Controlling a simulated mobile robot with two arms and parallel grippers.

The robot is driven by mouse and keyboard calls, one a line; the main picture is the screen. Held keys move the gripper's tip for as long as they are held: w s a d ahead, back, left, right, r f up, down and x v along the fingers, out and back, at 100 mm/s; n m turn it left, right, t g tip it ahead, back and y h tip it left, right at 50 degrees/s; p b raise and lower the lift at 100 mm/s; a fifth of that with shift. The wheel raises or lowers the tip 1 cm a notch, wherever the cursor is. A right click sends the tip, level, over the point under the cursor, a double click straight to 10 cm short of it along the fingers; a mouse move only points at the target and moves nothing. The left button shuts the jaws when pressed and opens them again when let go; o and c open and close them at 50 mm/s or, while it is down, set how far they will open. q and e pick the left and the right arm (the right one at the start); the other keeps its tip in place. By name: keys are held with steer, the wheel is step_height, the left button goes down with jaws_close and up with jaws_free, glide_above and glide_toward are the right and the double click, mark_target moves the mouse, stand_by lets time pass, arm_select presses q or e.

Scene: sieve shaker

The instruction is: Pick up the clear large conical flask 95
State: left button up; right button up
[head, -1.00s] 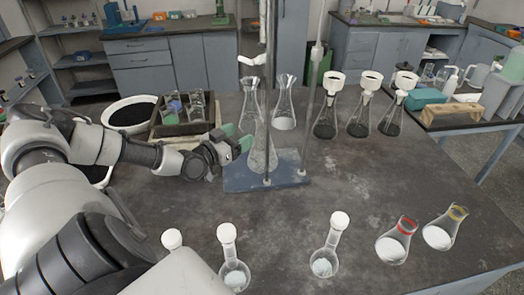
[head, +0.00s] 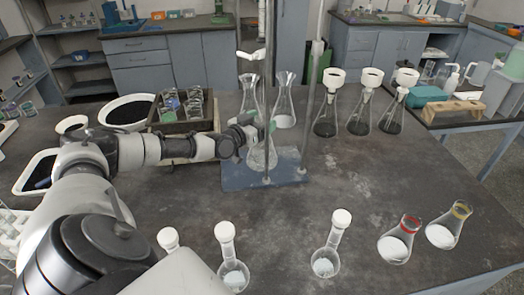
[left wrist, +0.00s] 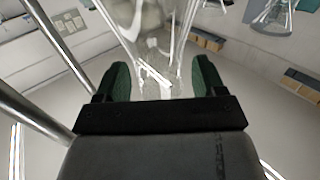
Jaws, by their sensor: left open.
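A clear large conical flask (head: 261,155) stands at the rod stand's blue-grey base (head: 236,179), partly hidden by my left gripper (head: 260,128) and a rod. In the left wrist view clear glass (left wrist: 152,45), seemingly this flask, lies between and beyond the two green fingertips of my left gripper (left wrist: 161,80). The fingers are apart, and I cannot tell whether either touches the glass. Another clear conical flask (head: 284,105) stands just behind to the right. My right gripper is not in view.
Metal rods (head: 309,110) rise close to the gripper. Several funnel-topped flasks with dark contents (head: 358,125) stand right. A tray of glassware (head: 182,127) is left of the stand. Flasks with white powder (head: 395,247) line the front; the table's right middle is clear.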

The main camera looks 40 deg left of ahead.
arm_select(q)
steer(key=shift+w, duration=0.3)
steer(key=shift+s, duration=0.1)
steer(key=shift+c, duration=0.8)
jaws_close()
steer(key=shift+r, duration=0.15)
